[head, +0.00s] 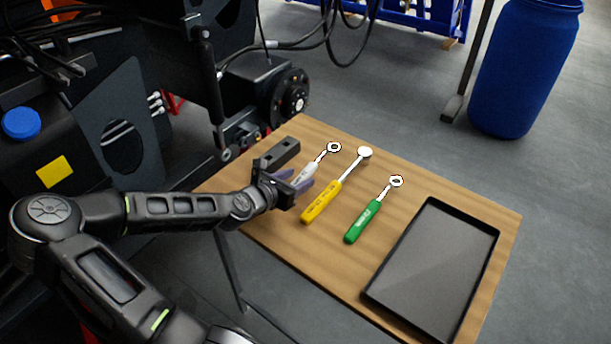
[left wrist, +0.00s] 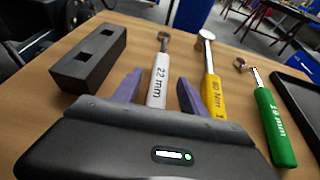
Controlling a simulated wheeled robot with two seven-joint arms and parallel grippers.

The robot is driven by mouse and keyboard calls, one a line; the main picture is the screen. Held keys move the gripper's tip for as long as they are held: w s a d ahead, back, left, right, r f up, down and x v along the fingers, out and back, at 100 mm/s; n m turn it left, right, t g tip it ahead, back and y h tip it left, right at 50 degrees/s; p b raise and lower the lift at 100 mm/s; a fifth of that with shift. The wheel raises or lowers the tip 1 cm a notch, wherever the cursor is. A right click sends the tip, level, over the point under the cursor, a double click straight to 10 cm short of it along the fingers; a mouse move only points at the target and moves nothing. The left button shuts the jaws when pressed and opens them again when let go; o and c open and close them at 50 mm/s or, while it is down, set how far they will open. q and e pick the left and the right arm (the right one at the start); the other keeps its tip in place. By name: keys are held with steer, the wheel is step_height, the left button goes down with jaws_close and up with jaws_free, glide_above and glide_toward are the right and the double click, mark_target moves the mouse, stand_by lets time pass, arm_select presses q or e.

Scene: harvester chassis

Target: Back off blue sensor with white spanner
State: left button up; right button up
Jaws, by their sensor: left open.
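The white spanner (head: 309,171) lies on the wooden table with its ring end (head: 334,147) pointing away from me. In the left wrist view its white handle (left wrist: 157,88) reads 22 mm. My left gripper (head: 302,184) is open. In the left wrist view its two purple fingers (left wrist: 158,95) stand on either side of the white handle, with gaps showing; I cannot tell how high they are above the table. My right gripper is not in view.
A yellow torque wrench (head: 321,202) and a green spanner (head: 363,222) lie to the right on the table (head: 275,225). A black block (head: 281,153) is close on the left. A black tray (head: 433,270) fills the right end. The dark chassis (head: 105,115) stands behind my arm.

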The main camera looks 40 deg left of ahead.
mark_target(302, 177)
arm_select(q)
steer(key=x, duration=0.3)
steer(key=shift+w+f, duration=0.1)
steer(key=shift+w, duration=0.1)
steer(key=shift+c, duration=0.2)
jaws_close()
stand_by(0.6)
stand_by(0.8)
